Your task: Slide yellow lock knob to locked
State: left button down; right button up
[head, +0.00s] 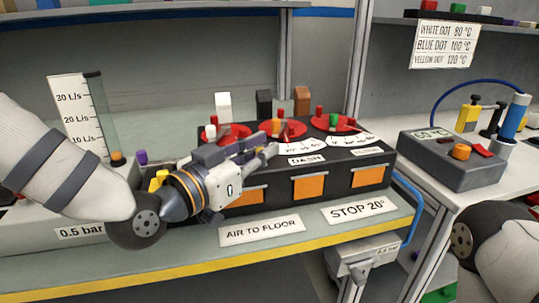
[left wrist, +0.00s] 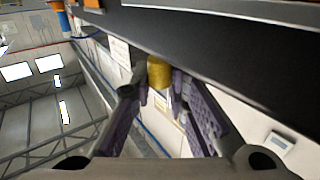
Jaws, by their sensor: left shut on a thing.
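The yellow knob (left wrist: 158,73) shows in the left wrist view as a short yellow cylinder beside the dark edge of the dash module. My left gripper (left wrist: 160,88) has its fingertips on either side of the knob and is shut on it. In the head view, my left gripper (head: 265,150) reaches across the front left of the black dash module (head: 335,172). Its fingers hide the knob there, and I cannot read the knob's position. My right gripper is out of view; only part of my right arm shows at the lower right.
Red dials (head: 335,124) with coloured pegs stand on the module's top, and orange panels (head: 310,187) are on its front. The bench's yellow front edge (head: 300,242) runs below. A grey box (head: 450,160) with an orange knob stands on the right bench.

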pick_arm(q)
jog(key=shift+a, duration=0.1)
jog(key=c, duration=1.5)
grip_release()
jog(key=shift+a, duration=0.1)
jog(key=shift+c, duration=0.2)
jog(key=v, duration=0.7)
jog(key=shift+s, duration=0.2)
jog(key=shift+a+f, duration=0.1)
jog(key=shift+a, duration=0.05)
